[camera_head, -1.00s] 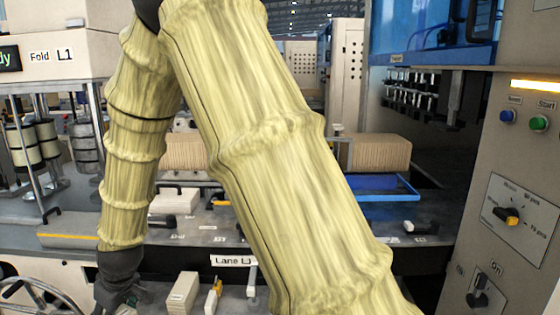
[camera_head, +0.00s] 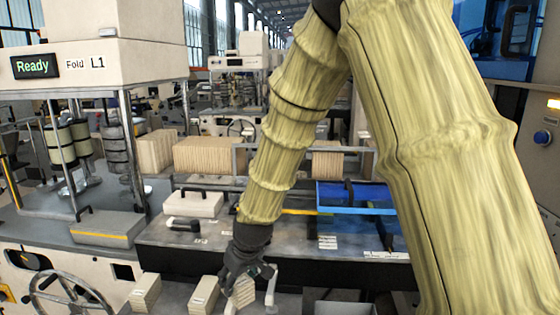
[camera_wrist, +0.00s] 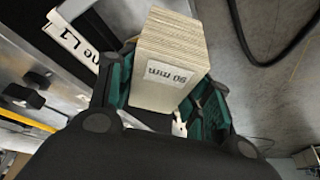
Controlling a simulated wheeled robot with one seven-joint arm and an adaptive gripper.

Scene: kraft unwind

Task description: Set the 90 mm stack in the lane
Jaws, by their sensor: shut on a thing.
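My gripper (camera_head: 250,297) is low in the head view, below my dark wrist, with its fingers around a pale paper stack (camera_head: 243,291). In the wrist view the same stack (camera_wrist: 166,85) stands between the green-padded fingers (camera_wrist: 165,105). The stack carries an upside-down white label ending in "mm"; its number is hard to read with certainty. I cannot tell whether its base touches the surface below. A Lane L1 sign (camera_wrist: 71,37) shows at upper left in the wrist view. The lane itself is not clearly visible.
Two other pale stacks (camera_head: 145,292) (camera_head: 204,295) stand left of my gripper. A handwheel (camera_head: 70,297) is further left. Behind are the machine deck (camera_head: 160,232), a white block with a handle (camera_head: 193,204) and a blue tray (camera_head: 350,197). My arm hides much of the right side.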

